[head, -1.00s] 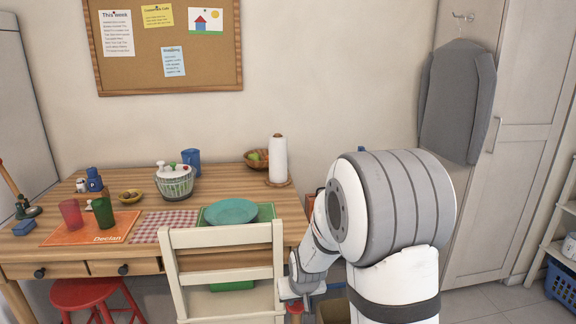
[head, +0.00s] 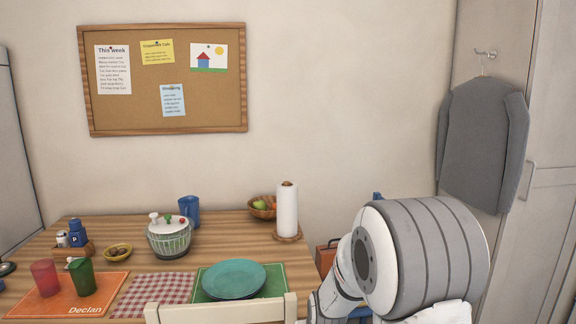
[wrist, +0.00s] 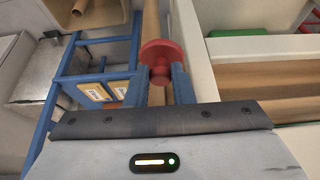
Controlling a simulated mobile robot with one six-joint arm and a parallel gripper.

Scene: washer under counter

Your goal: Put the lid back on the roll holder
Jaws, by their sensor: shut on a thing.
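The roll holder is a white paper roll (head: 287,211) standing upright on a round wooden base at the table's right rear, with a brown post tip showing on top. In the wrist view, my gripper (wrist: 159,82) is shut on a red round lid (wrist: 163,48) with a small knob, held by the knob between the two fingers. The lid's far side is hidden. In the head view my arm fills the lower right, and the gripper and lid are out of sight.
A cream chair (head: 222,310) stands in front. A blue frame (wrist: 85,75) is left of my gripper in the wrist view.

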